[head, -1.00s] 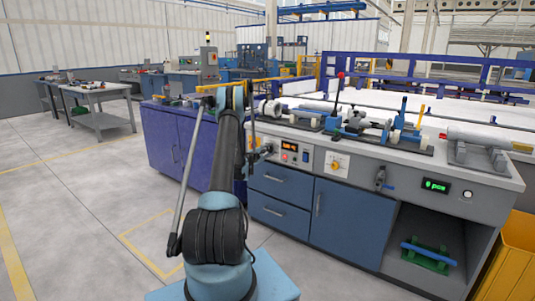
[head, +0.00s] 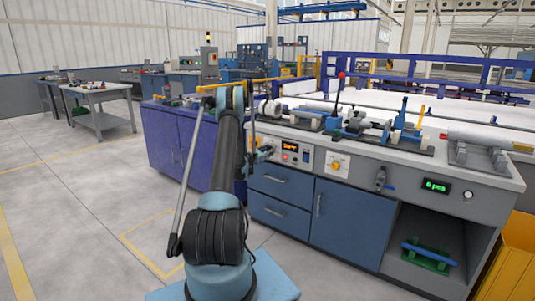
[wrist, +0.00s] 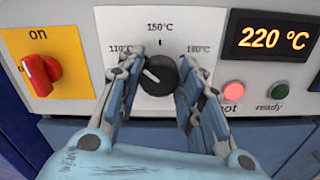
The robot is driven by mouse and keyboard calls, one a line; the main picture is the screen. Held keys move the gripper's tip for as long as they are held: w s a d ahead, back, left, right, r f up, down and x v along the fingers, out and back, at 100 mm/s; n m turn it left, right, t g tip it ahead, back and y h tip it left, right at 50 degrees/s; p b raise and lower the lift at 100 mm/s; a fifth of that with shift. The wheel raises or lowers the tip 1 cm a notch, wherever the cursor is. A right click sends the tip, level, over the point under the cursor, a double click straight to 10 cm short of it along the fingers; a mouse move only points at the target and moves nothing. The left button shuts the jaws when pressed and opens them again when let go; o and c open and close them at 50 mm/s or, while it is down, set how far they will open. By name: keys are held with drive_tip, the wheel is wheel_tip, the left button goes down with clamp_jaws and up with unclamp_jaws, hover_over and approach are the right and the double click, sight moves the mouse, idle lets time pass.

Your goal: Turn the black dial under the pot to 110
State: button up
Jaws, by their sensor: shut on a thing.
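The black dial (wrist: 160,74) sits on the light panel in the wrist view, below a scale marked 110, 150 and 190 °C. Its white pointer line slants up and left, toward the 110 side. My gripper (wrist: 160,82) is shut on the black dial, one finger on its left and one on its right. In the head view my gripper (head: 262,152) is at the front panel and the dial cannot be made out. The temperature display (wrist: 268,38) reads 220 °C. I cannot tell which thing is the pot.
A red switch (wrist: 40,75) on a yellow plate marked "on" is left of the dial. A red lamp (wrist: 233,91) and a green lamp (wrist: 279,91) are to the right. Blue drawers (head: 282,180) are below the panel.

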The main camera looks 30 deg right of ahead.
drive_tip(key=shift+a+f+n, duration=0.15)
drive_tip(key=shift+n, duration=0.95)
drive_tip(key=o, duration=1.1)
drive_tip(key=shift+c, duration=0.2)
drive_tip(key=v, duration=1.2)
drive_tip(key=shift+w, duration=0.15)
